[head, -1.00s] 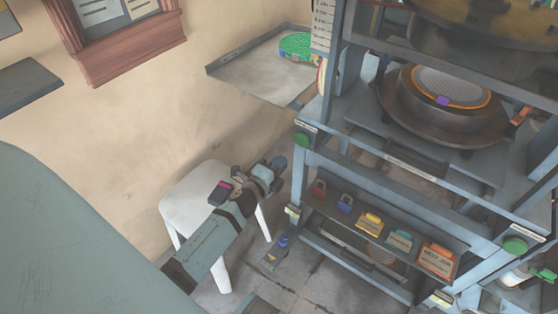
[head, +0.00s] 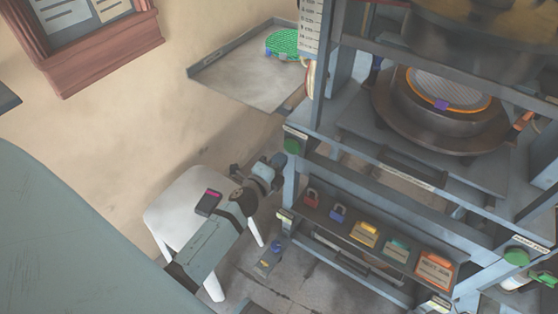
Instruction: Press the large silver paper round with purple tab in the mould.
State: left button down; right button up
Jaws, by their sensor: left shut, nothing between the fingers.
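The silver paper round (head: 452,86) with a purple tab (head: 441,105) lies in the mould (head: 428,121) inside the press. An orange ring surrounds it, and the tab is at its near edge. The dark upper press plate (head: 480,45) hangs above with a gap between. A green button (head: 295,139) is on the press's left front post, and another green button (head: 517,257) is at its right front. My left gripper (head: 279,160) is shut and empty, just below and left of the left button in the picture. Contact with the post cannot be told. My right gripper is not in view.
A tray (head: 235,82) at the wall holds a green mesh round (head: 282,43). A white stool (head: 168,212) stands under my left arm. A shelf (head: 320,212) on the press front carries several padlocks and labelled blocks. A blue-knobbed pedal-like piece (head: 270,258) is on the floor.

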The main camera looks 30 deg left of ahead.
pick_arm(q)
jog(key=shift+w, duration=1.75)
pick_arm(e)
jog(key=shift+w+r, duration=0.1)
pick_arm(q)
jog(key=shift+s, duration=0.2)
pick_arm(e)
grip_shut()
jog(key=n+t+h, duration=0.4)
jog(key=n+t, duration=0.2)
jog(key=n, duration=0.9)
send_near(517, 260)
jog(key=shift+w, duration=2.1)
